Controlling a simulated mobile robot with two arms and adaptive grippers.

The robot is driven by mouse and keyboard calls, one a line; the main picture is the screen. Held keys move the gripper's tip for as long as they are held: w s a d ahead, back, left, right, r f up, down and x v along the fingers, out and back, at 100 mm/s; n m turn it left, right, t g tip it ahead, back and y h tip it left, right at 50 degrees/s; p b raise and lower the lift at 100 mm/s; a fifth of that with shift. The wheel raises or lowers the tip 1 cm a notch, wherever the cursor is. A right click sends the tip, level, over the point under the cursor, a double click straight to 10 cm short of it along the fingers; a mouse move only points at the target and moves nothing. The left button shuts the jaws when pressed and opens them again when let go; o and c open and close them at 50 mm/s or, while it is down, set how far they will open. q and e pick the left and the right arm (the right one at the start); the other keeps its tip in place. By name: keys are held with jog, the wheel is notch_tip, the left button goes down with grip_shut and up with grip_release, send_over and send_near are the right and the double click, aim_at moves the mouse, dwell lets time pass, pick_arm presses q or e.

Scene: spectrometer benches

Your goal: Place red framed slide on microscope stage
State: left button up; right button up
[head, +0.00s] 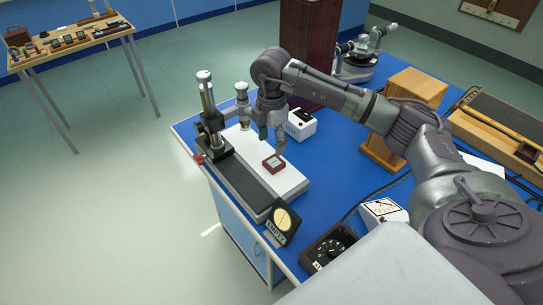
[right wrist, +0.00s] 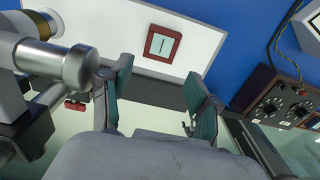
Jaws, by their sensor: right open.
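The red framed slide (head: 273,163) lies flat on the white stage plate (head: 288,184) of the microscope (head: 207,115), with its pale face up. In the right wrist view, the slide (right wrist: 162,43) is whole and clear of the fingers, on the white stage (right wrist: 105,15). My right gripper (head: 273,143) is open and empty just above and behind the slide in the head view. In the right wrist view, its green-padded fingertips (right wrist: 160,85) are spread wide and the slide shows beyond the gap between them. My left gripper is not in view.
The microscope's metal barrel (right wrist: 60,62) is close to one finger. On the blue bench, a round-dial meter (head: 283,221), a black dial box (head: 328,249), a white box (head: 301,124) and a wooden block (head: 397,120) stand around. A side table (head: 70,44) with small items stands far left.

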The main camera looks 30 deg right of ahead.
jog(key=shift+r, duration=2.05)
dwell(0.6)
